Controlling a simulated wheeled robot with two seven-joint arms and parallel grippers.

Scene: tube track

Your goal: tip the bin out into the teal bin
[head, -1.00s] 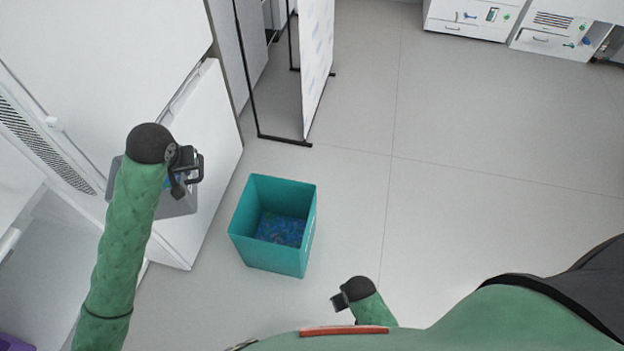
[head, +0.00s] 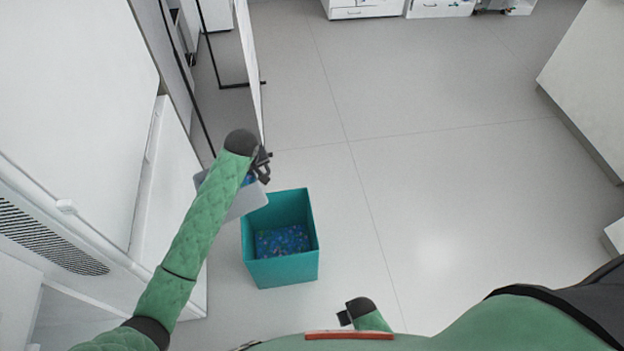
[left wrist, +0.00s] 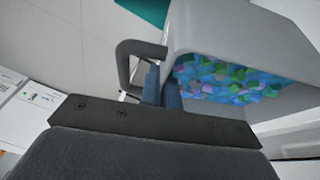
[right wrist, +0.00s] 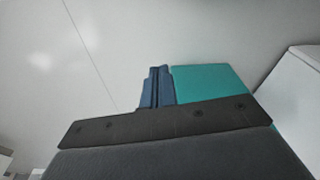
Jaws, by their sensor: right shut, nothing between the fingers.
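The teal bin (head: 282,270) stands upright on the floor with a layer of small blue and mixed-colour pieces in its bottom. My left gripper (head: 262,166) is beside its far left corner and higher up. It is shut on the dark handle (left wrist: 130,62) of the grey bin (head: 247,204), which it holds up off the floor. In the left wrist view the grey bin (left wrist: 205,28) holds many small coloured pieces. The teal bin's edge (left wrist: 150,8) shows at the top there. My right gripper (head: 345,318) is shut and empty, low near my body. The teal bin also shows in the right wrist view (right wrist: 212,82).
A white cabinet (head: 75,100) with a vent stands close on the left. A panel on a black frame (head: 250,65) stands behind the bins. White drawers (head: 365,8) are at the far wall. Floor (head: 440,180) right of the teal bin is clear.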

